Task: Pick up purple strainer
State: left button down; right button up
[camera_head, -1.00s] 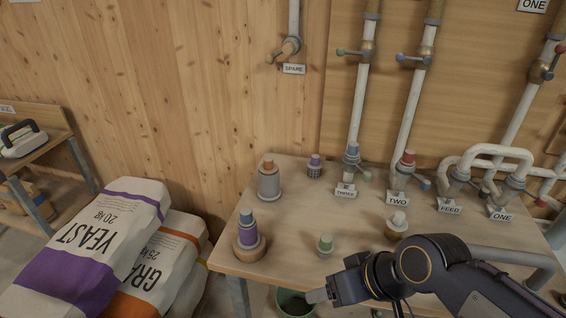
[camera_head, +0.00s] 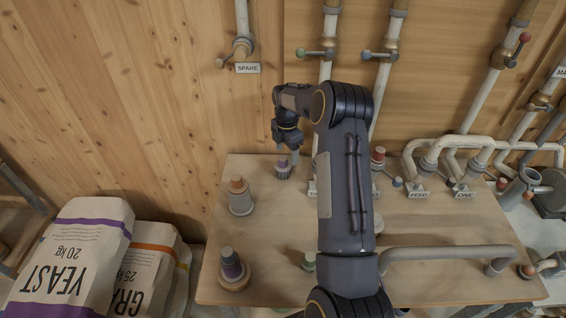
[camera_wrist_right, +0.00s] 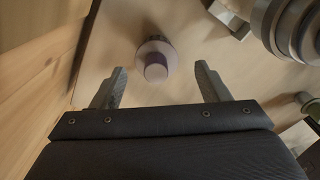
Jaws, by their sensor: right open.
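The purple strainer (camera_head: 283,170) is a small piece with a purple top and a dark ribbed body. It stands upright near the back edge of the wooden table (camera_head: 270,230). My right gripper (camera_head: 289,150) is just above and behind it in the head view. In the right wrist view, the strainer (camera_wrist_right: 155,62) shows its purple knob and pale round flange, lying ahead of the two open fingers (camera_wrist_right: 160,86) and roughly centred between them. No contact shows. My left gripper is not in view.
A green-topped piece (camera_head: 309,261) is partly behind my arm. Labelled pipes stand at the right, with the wooden wall behind.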

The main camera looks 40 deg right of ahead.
aim_at(283, 166)
notch_tip(283, 166, down, 2)
jog(key=shift+f, duration=0.1)
jog(key=f, duration=0.1)
jog(key=f+b, duration=0.1)
jog(key=f, duration=0.1)
jog(key=a+f+b, duration=0.1)
jog(key=f, duration=0.1)
jog(key=shift+w+f, duration=0.25)
jog(key=shift+w, duration=0.1)
jog(key=shift+r, duration=0.1)
jog(key=c, duration=0.9)
